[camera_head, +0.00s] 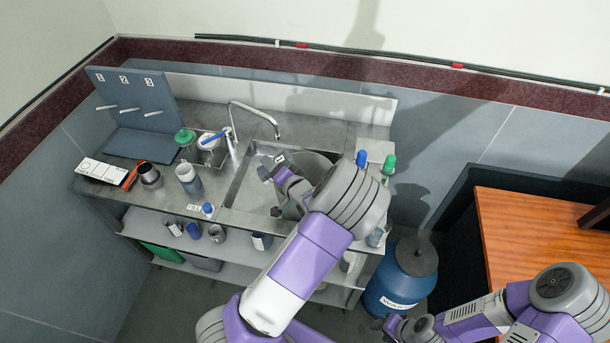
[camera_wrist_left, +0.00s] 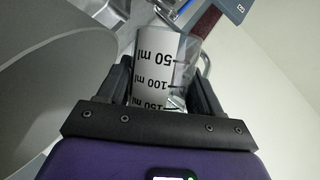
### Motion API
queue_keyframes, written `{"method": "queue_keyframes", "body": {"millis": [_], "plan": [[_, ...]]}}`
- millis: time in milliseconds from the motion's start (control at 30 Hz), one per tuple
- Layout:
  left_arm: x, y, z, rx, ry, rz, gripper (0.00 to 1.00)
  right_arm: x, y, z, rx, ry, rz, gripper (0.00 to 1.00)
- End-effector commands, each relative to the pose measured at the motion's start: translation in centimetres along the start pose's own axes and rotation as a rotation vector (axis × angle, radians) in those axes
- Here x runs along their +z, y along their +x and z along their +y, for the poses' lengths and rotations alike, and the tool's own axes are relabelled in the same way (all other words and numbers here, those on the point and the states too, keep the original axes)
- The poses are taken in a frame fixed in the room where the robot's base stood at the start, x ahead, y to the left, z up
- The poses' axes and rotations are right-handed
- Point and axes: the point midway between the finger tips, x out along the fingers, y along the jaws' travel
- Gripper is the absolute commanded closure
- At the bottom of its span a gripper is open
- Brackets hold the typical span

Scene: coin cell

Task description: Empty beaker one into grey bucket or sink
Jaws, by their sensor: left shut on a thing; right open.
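My left gripper (camera_wrist_left: 163,85) is shut on a clear beaker (camera_wrist_left: 172,62) with black ml markings, white behind them. In the head view my left gripper (camera_head: 271,191) is over the sink (camera_head: 243,190), beside a round grey bucket (camera_head: 318,163) that my arm partly covers. The held beaker is hard to make out there, and I cannot tell its tilt or whether liquid is in it. My right gripper (camera_head: 394,326) is open and empty, low at the lower right near the blue drum.
A blue drum (camera_head: 400,282) stands right of the bench. A jar (camera_head: 188,178), a dark cup (camera_head: 149,174) and a green-capped bottle (camera_head: 185,138) stand left of the sink. The tap (camera_head: 250,108) arches behind it. A wooden table (camera_head: 530,235) is at the right.

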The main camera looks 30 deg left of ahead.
Motion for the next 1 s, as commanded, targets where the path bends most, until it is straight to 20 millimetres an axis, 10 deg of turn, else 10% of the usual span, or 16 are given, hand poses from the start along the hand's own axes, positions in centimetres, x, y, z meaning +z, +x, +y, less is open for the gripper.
{"method": "queue_keyframes", "body": {"millis": [1000], "plan": [[0.11, 0.12, 0.44, -0.053, 0.125, -0.018, 0.69, -0.02, 0.6, 0.23, 0.0, 0.0, 0.0, 0.57]]}}
